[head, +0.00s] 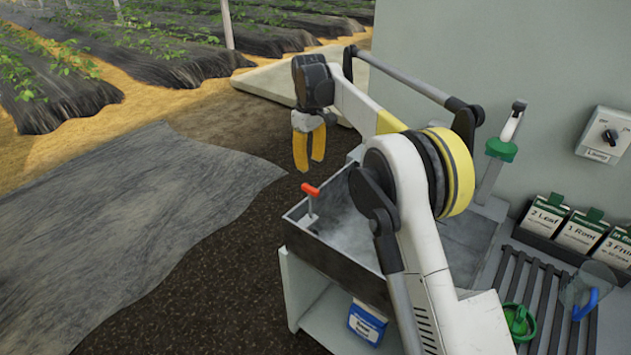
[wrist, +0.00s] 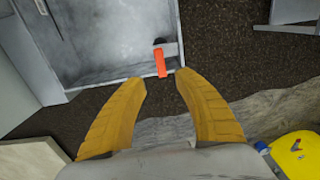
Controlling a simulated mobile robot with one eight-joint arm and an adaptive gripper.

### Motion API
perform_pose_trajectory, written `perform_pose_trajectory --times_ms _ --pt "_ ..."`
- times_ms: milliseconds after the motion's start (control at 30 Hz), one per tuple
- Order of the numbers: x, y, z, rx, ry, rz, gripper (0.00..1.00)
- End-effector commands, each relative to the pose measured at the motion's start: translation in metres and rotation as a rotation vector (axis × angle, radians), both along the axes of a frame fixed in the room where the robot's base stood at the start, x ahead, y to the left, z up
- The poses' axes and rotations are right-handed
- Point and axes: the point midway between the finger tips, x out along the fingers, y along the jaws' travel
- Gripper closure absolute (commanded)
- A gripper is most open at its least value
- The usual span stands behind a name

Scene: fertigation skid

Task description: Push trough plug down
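The trough plug (head: 311,190) has an orange-red handle on a thin grey stem and stands upright at the left end of the grey metal trough (head: 335,264). Its handle is above the trough rim; the foot of the stem is hard to make out. The handle also shows in the wrist view (wrist: 160,62), just beyond the fingertips. My gripper (head: 309,165) has two yellow fingers pointing down, above the plug and apart from it. In the wrist view my gripper (wrist: 161,76) is open, with nothing between its fingers.
A wall is behind the trough on the right, with a knob box (head: 604,136) on it. A green-collared lever (head: 501,148), labelled packets (head: 545,215) and a slatted rack (head: 545,290) with a green item (head: 519,322) lie right of my arm. Left of the trough is open ground.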

Motion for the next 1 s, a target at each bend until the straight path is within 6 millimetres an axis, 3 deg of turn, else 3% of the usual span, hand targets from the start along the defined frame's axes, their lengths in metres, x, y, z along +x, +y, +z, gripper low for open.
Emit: perform_pose_trajectory --times_ms 300,433,600,900,1000 --pt "0.0 -0.001 -0.065 0.0 -0.001 -0.002 0.62" --pt "0.0 -0.001 -0.084 0.0 -0.001 -0.002 0.62" --pt "0.0 -0.001 -0.097 0.0 -0.001 -0.002 0.62" --pt "0.0 -0.001 -0.098 0.0 -0.001 -0.002 0.62" --pt "0.0 -0.001 -0.098 0.0 -0.001 -0.002 0.91"
